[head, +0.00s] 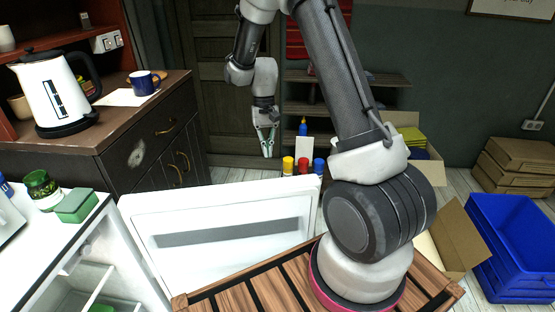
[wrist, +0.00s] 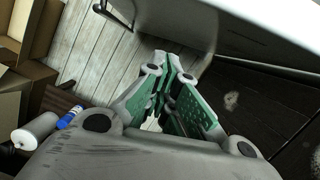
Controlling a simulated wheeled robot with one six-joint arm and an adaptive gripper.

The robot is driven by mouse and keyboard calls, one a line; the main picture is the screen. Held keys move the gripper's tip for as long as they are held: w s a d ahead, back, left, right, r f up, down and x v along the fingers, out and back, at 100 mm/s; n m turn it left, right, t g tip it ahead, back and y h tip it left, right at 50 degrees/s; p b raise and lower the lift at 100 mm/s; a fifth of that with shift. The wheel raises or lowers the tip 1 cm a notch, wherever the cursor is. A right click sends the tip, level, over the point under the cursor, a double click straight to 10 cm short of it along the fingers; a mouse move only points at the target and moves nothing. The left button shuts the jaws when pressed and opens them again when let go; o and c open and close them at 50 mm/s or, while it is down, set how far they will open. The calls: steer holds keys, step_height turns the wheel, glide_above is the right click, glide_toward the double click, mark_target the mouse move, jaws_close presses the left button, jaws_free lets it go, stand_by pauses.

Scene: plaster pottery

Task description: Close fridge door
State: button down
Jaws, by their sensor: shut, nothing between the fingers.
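The white fridge (head: 35,250) stands at the lower left of the head view, with part of its shelved inside showing. Its door (head: 225,212) stands wide open, reaching right from the fridge, with a long grey strip on the side facing me. My gripper (head: 267,148) is beyond the door, above its far top edge and pointing down. Its fingers are shut and empty. In the wrist view the gripper (wrist: 172,70) points toward the floor, and the white door (wrist: 240,25) fills the upper right. A dark handle (wrist: 115,14) shows at its left. I see no clear contact.
A brown cabinet (head: 150,150) with a white kettle (head: 58,92) and blue mug (head: 142,82) stands behind the fridge. A green box (head: 76,206) sits on the fridge top. Paint bottles (head: 303,166) stand beyond the door. A blue crate (head: 510,240) and cardboard boxes (head: 455,235) are at right.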

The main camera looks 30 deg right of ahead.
mark_target(270, 180)
steer(key=shift+s+a+f, duration=0.35)
steer(key=shift+s+f, duration=0.6)
steer(key=shift+f, duration=0.45)
steer(key=shift+s+a+f, duration=0.4)
steer(key=shift+s+f, duration=0.6)
steer(key=shift+f, duration=0.45)
steer(key=shift+s+a+f, duration=0.35)
steer(key=shift+s+f, duration=0.6)
steer(key=shift+f, duration=0.45)
